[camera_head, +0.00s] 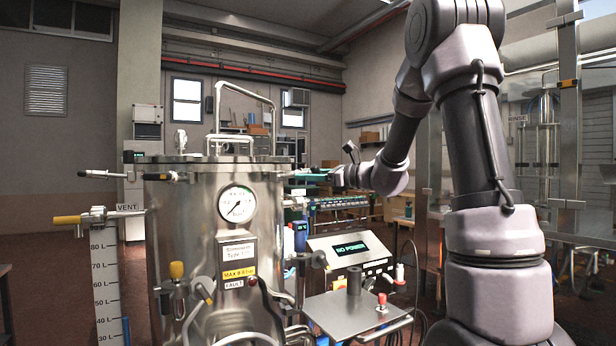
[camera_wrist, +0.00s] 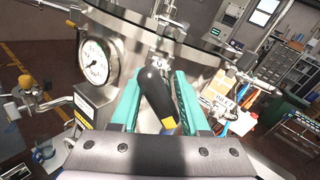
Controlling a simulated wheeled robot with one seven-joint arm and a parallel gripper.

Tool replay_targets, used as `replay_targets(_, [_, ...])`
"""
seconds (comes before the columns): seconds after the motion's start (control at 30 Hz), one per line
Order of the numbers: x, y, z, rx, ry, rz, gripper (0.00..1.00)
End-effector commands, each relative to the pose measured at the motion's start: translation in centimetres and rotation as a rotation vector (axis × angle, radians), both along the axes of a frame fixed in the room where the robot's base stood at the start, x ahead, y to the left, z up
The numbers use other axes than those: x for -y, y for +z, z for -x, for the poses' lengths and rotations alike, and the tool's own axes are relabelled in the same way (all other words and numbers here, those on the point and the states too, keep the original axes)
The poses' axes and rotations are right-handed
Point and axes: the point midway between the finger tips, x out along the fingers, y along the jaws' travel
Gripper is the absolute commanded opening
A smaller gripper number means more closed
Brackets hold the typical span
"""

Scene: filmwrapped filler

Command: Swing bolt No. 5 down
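The steel vessel (camera_head: 215,250) stands left of centre, with its lid rim on top. My gripper (camera_head: 318,173) is at the right side of the rim in the head view, where it shows small. In the wrist view my gripper (camera_wrist: 158,88) has two teal fingers standing apart. A dark rounded handle (camera_wrist: 154,84) with a yellow and blue end lies between them, below the rim. Narrow gaps seem to show beside the handle; firm contact is not visible. No bolt number is readable. Another bolt (camera_head: 105,175) sticks out level at the vessel's left.
A pressure gauge (camera_head: 237,204) sits on the vessel's front. A control box (camera_head: 348,250) reading "NO POWER" and a metal side plate (camera_head: 345,312) stand to its right. A level scale (camera_head: 104,280) stands at left. Pipes and valves crowd the vessel's front.

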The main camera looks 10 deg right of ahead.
Motion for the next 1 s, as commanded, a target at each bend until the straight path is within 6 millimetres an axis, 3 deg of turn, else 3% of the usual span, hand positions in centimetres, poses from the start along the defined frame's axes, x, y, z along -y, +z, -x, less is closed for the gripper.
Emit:
replay_targets(0.03, [-0.03,-0.01,0.03,0.000,0.001,0.000,0.19])
replay_targets(0.1, [-0.03,0.00,0.04,0.000,0.001,0.000,0.00])
replay_targets(1.0, [-0.04,0.12,0.03,0.002,0.002,-0.001,0.00])
